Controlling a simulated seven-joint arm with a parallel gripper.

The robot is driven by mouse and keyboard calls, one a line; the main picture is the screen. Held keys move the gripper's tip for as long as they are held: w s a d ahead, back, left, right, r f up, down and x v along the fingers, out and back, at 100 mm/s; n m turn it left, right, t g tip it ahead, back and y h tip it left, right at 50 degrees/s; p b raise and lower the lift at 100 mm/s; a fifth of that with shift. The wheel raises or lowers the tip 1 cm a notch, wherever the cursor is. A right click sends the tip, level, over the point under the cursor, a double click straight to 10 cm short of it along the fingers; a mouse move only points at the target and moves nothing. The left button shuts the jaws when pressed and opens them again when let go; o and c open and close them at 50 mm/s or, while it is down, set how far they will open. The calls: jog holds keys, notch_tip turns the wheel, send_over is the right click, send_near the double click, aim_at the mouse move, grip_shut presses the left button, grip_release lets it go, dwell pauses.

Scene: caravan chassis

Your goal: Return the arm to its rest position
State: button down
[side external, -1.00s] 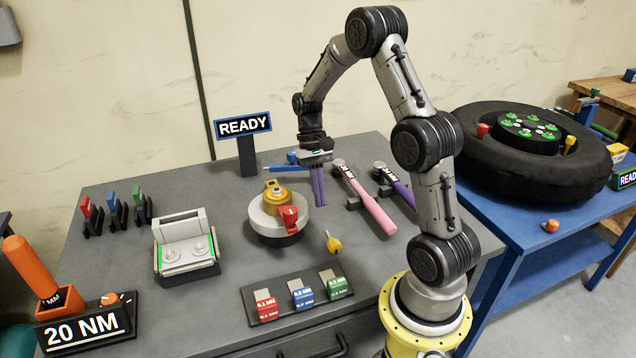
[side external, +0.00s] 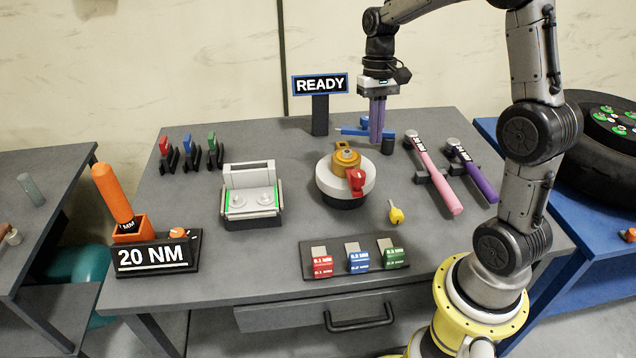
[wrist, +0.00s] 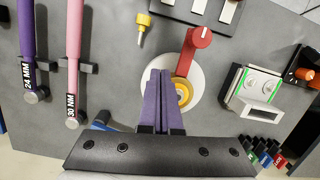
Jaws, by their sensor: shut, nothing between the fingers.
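My gripper (side external: 377,120), with long purple fingers, points down above the back of the grey workbench (side external: 270,150). Its fingers are shut together with nothing between them. In the side view it is just right of the READY sign (side external: 320,85) and behind the round turntable (side external: 345,178). In the wrist view the closed fingers (wrist: 160,78) overlap the left side of the turntable, with its brass centre and red lever (wrist: 190,50). The gripper appears clear of the bench. The lower part of a blue tool (side external: 360,132) is partly hidden behind the fingers.

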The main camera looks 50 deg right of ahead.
jog(key=s+a+r+n+t+h, duration=0.2)
jog(key=s+a+r+n+t, duration=0.2)
jog(key=s+a+r, duration=0.55)
jog(key=s+a+f+n+t, duration=0.2)
jog(key=s+a+n+t, duration=0.1)
jog(key=s, duration=0.3)
jog(key=shift+s+a+f, duration=0.15)
jog(key=shift+a+f, duration=0.2)
jog(key=shift+a, duration=0.3)
